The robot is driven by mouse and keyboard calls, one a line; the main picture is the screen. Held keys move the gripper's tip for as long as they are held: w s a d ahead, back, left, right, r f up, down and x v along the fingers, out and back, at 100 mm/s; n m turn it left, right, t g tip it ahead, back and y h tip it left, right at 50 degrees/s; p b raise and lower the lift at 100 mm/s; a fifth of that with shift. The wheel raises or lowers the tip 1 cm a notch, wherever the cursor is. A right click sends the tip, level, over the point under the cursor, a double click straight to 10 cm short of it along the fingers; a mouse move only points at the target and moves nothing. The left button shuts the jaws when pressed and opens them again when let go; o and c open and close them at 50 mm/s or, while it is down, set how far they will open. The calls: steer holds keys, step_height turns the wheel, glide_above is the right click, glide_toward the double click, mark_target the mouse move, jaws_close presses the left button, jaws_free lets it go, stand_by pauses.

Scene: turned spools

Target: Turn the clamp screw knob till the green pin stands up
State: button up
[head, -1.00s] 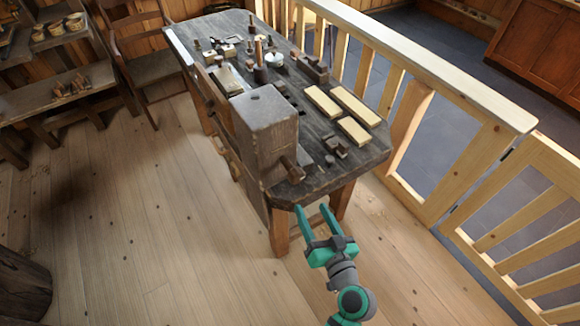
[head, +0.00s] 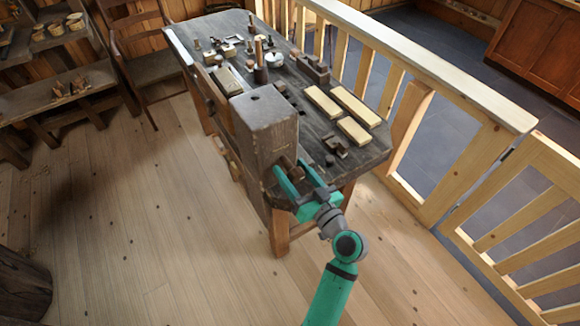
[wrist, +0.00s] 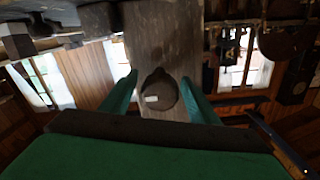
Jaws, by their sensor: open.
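The clamp screw knob (head: 289,168) is a dark brown wooden piece sticking out of the near face of a big wooden block (head: 265,130) on the workbench. In the wrist view the knob (wrist: 162,92) is seen end-on, round, with a small pale mark left of its middle. My gripper (head: 288,164) is open, its green fingers on either side of the knob. In the wrist view my gripper (wrist: 159,77) shows a gap between each finger and the knob. I cannot make out a green pin in either view.
The workbench (head: 345,165) carries several pale wooden blocks (head: 355,130), small tools and turned pieces. A wooden railing (head: 440,90) runs along its right side. A chair (head: 150,68) stands behind at the left.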

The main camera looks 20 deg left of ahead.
steer(key=shift+x, duration=0.8)
steer(key=c, duration=1)
steer(key=shift+c, duration=0.2)
steer(key=shift+m, duration=0.3)
